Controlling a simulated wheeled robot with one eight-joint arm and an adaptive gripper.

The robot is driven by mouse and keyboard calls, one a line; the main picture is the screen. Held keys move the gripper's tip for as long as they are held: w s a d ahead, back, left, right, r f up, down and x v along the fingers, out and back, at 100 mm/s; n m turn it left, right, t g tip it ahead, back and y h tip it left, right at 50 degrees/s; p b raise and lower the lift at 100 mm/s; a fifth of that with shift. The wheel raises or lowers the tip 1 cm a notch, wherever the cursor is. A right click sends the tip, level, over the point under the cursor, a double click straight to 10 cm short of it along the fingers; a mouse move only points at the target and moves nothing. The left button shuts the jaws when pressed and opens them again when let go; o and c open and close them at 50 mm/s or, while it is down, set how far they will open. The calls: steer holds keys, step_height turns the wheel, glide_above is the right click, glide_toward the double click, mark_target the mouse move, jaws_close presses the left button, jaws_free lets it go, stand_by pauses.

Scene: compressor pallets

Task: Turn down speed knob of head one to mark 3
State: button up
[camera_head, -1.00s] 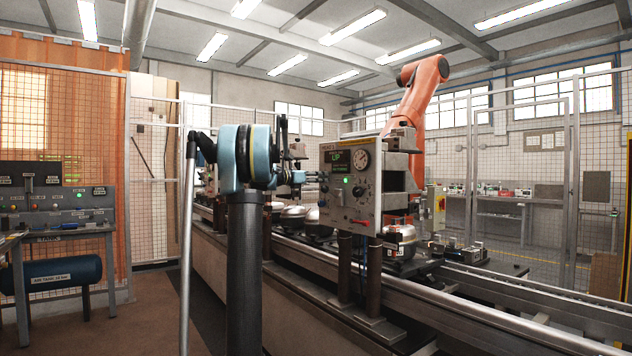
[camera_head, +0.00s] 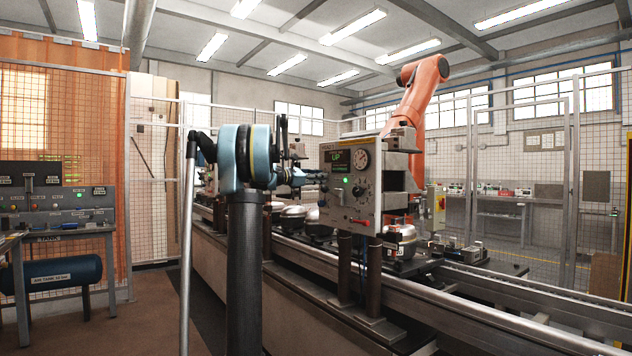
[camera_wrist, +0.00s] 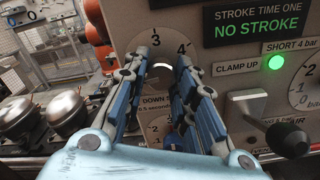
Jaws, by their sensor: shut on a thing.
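The head's grey control panel (camera_head: 350,195) stands beside the conveyor, and its left part fills the wrist view. The fingers hide most of the dial. A label below reads "DOWN S...", partly covered. In the head view my gripper (camera_head: 306,178) is at the panel's left edge.
A lower dial (camera_wrist: 158,128) is partly hidden by my fingers. To the right are a display (camera_wrist: 257,27) reading "NO STROKE", a lit green lamp (camera_wrist: 275,62) and a lever (camera_wrist: 280,135). Round metal compressors (camera_wrist: 55,110) stand at left.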

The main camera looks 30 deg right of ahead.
steer(key=m, duration=1.4)
steer(key=shift+m, duration=0.3)
steer(key=shift+r+m, duration=0.1)
steer(key=shift+m, duration=2.2)
steer(key=shift+w, duration=0.1)
steer(key=o, duration=1.1)
steer(key=shift+w, duration=0.1)
steer(key=shift+c, duration=0.2)
